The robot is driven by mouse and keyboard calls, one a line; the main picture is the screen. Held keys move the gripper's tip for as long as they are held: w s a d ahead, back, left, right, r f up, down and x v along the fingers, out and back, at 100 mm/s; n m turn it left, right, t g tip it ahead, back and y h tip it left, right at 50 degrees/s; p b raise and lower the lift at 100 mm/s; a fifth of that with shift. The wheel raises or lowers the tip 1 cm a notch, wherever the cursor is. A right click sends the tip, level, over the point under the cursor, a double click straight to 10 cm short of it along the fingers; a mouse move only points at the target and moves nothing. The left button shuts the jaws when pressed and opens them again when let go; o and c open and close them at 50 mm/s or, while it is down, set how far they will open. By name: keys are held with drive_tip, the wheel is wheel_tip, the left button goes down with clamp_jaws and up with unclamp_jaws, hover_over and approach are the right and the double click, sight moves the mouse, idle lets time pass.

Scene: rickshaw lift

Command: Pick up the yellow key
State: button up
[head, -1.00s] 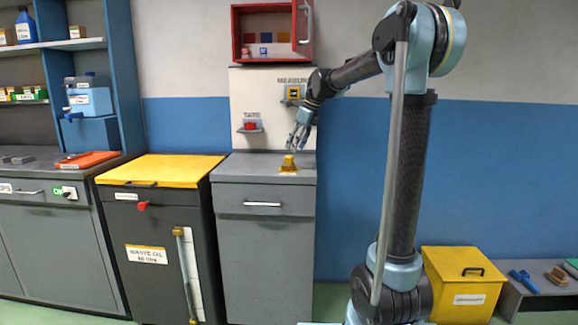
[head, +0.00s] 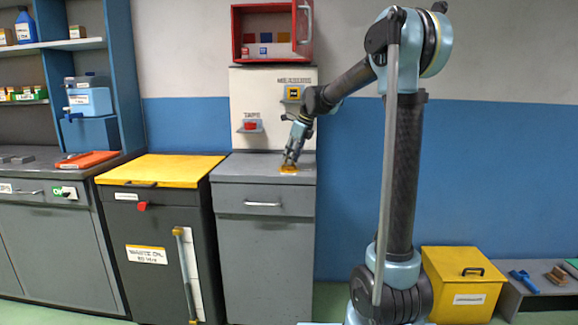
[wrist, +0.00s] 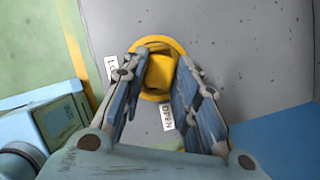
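The yellow key (wrist: 158,70) stands on a round yellow base on the grey cabinet top, with small white labels beside it, one reading "OPEN". In the head view only the yellow base (head: 289,169) shows below my fingers; the key's upper part is hidden. My gripper (wrist: 156,88) points down over the key, with one finger on each side of it. The fingers are apart, and a gap seems to remain beside the key; I cannot tell whether either finger touches it. My gripper also shows in the head view (head: 289,161).
The grey cabinet (head: 262,240) stands beside the dark waste-oil bin (head: 160,240) with its yellow lid. A panel with a red tape holder (head: 250,126) and an open red wall cabinet (head: 236,35) are behind and above. A yellow box (head: 462,290) stands at the right.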

drive_tip(key=c, duration=0.3)
drive_tip(key=shift+c, duration=0.2)
drive_tip(key=shift+r, duration=0.1)
